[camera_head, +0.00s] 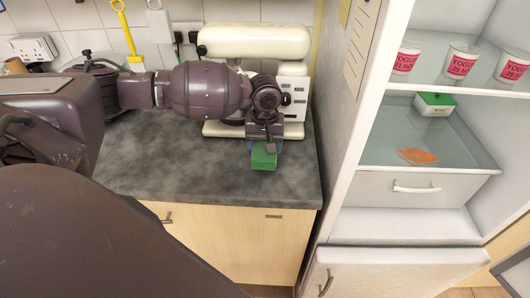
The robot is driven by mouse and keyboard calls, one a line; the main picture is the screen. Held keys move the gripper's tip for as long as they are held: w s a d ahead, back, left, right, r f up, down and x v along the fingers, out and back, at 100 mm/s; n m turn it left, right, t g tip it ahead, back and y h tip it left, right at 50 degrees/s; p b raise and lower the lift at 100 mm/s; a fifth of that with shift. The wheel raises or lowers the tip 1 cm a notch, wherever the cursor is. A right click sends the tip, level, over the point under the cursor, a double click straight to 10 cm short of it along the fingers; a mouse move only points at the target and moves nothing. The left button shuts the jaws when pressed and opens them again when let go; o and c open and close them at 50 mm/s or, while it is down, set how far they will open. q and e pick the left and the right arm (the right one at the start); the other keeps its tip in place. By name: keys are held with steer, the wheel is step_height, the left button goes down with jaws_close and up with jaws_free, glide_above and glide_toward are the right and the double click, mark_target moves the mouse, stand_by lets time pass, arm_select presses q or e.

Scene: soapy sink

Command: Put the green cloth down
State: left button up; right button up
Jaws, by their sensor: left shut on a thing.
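The green cloth (263,161) is a small folded block at the front right of the dark grey worktop (190,175). My left gripper (265,146) comes down on it from above and is shut on its upper part. The cloth is at or just above the worktop; I cannot tell whether it touches. My right gripper is out of view.
A cream appliance (255,40) stands behind my left arm against the tiled wall. An open fridge (420,180) is to the right, with yogurt cups (461,61) and a green-lidded tub (434,104). The worktop's front middle is clear.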

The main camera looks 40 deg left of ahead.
arm_select(q)
step_height(320, 180, down, 3)
steer(key=shift+r, duration=0.1)
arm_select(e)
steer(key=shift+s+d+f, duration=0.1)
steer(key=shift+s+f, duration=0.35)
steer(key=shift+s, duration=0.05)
arm_select(q)
steer(key=shift+f, duration=0.25)
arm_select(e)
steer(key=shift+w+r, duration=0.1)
arm_select(q)
steer(key=o, duration=0.8)
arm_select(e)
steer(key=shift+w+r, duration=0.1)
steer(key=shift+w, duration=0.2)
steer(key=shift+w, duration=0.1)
arm_select(q)
steer(key=shift+r, duration=0.1)
